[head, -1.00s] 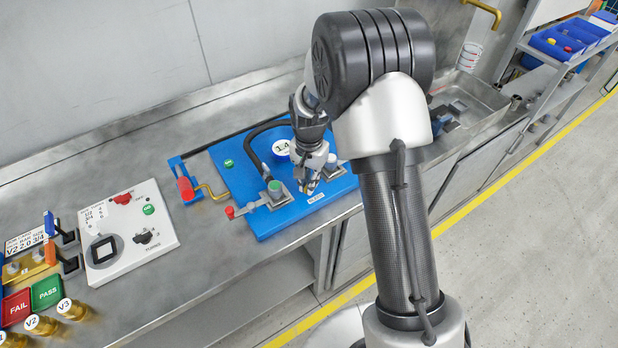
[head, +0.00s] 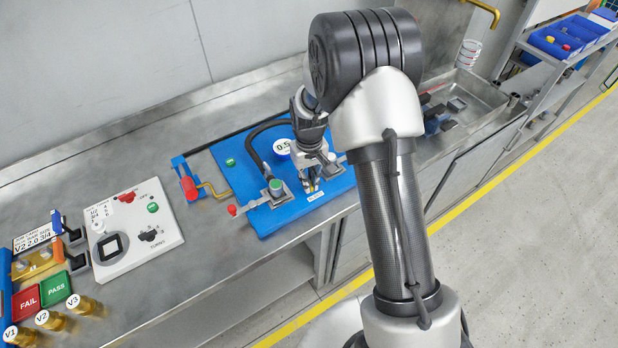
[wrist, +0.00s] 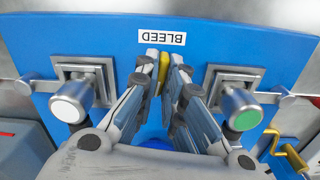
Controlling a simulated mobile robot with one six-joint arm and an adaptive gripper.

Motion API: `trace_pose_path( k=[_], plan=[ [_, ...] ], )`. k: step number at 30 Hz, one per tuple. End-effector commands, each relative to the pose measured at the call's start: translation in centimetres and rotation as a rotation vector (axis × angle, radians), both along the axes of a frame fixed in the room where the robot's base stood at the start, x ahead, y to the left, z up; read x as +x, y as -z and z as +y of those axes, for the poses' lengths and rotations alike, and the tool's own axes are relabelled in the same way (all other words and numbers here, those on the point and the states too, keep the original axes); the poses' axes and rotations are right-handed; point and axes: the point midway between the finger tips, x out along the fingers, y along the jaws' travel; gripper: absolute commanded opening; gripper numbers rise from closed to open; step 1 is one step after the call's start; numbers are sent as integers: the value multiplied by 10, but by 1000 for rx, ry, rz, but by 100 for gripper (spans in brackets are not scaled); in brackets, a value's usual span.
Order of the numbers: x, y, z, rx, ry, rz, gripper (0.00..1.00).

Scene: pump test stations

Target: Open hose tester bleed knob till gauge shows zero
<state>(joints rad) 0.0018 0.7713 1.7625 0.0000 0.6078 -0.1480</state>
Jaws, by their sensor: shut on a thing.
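The hose tester is a blue panel (head: 252,213) on the steel bench. A BLEED label (head: 315,196) sits at its front edge; the label appears upside down in the wrist view (wrist: 161,39). My gripper (head: 312,188) reaches down just behind the label. In the wrist view my gripper (wrist: 164,76) is shut on the yellow bleed knob (wrist: 163,72), with a finger on each side. The fingers hide part of the knob. The round white gauge (head: 282,147) reads about 0.5; my gripper partly covers its right edge.
A green-capped valve (wrist: 243,118) and a white-capped valve (wrist: 68,107) flank my fingers closely. A white control box (head: 132,228), FAIL (head: 26,299) and PASS (head: 56,290) tiles lie farther left.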

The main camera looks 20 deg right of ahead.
Motion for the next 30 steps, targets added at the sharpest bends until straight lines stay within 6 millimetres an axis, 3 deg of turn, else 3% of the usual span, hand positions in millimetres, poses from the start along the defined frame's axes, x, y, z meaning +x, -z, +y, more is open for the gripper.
trace_pose_path(
  k=[10, 27, 28, 30],
  plan=[
    [0, 0, 0, 0, -153, 0, 0],
    [0, 0, 0, 0, -186, 0, 0],
    [0, 0, 0, -1, -186, 0, 10],
    [0, 0, 0, -1, -185, 0, 14]
  ],
)
